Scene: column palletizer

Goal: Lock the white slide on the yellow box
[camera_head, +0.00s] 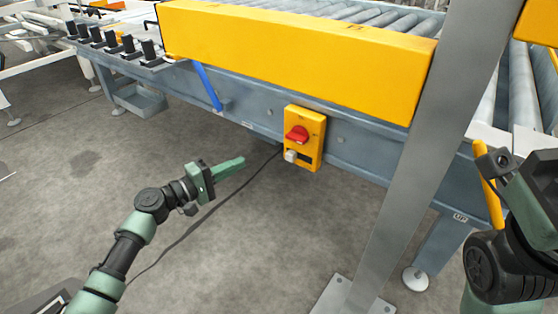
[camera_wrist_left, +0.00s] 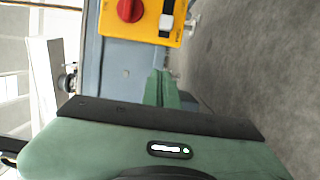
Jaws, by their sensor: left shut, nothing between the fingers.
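The yellow box (camera_head: 304,138) is fixed to the blue-grey side beam of the conveyor, with a red knob (camera_head: 297,134) on its front. The white slide (camera_head: 291,156) sits below the knob at the box's lower left, beside a dark slot. In the left wrist view the box (camera_wrist_left: 147,15) is at the top, with the white slide (camera_wrist_left: 166,22) on it. My left gripper (camera_head: 241,161) is shut and empty, left of the box and apart from it. My right arm shows at the right edge, but its fingertips are not clearly visible.
A grey upright post (camera_head: 420,150) stands right of the box. A yellow guard (camera_head: 290,55) runs above it, and a blue lever (camera_head: 208,86) hangs at left. A black cable (camera_head: 215,208) runs across the otherwise open concrete floor.

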